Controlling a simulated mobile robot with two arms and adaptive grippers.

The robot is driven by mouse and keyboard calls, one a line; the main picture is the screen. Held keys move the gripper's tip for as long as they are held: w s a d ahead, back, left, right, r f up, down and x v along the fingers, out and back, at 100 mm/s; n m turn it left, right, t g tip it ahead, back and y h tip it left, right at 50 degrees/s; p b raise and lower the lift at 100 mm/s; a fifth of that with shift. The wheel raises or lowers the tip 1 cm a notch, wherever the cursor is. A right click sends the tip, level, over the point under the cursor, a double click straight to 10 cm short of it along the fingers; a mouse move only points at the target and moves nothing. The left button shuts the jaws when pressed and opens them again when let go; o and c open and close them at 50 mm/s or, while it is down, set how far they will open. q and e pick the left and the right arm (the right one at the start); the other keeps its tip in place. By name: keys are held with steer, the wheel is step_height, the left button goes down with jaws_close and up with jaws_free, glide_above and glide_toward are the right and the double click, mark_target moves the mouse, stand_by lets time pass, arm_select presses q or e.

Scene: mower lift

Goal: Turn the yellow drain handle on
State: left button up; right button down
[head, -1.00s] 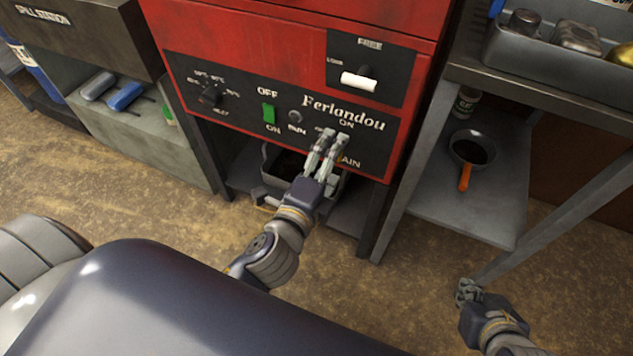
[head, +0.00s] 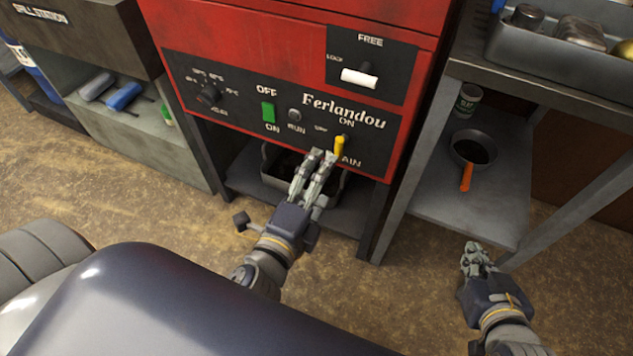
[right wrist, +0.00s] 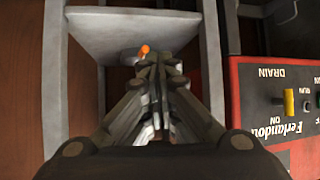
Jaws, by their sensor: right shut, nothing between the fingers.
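The yellow drain handle (head: 339,147) is on the black panel of the red machine, above the partly hidden DRAIN label.
A green switch (head: 268,112), a black dial (head: 209,95) and a white lever (head: 360,78) share the panel. A metal bin (head: 273,178) stands under the machine. A steel shelf (head: 480,215) at the right holds an orange-handled pan (head: 470,150).

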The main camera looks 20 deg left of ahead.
arm_select(q)
steer(key=shift+s, duration=0.35)
arm_select(e)
steer(key=shift+w+a+r+t, duration=0.15)
steer(key=shift+w+r+t, duration=0.15)
steer(key=shift+w+r, duration=0.1)
steer(key=shift+s, duration=0.15)
steer(key=shift+s+d+f+g, duration=0.3)
steer(key=shift+s+f+g, duration=0.35)
steer(key=shift+f, duration=0.15)
arm_select(q)
steer(key=shift+a, duration=0.1)
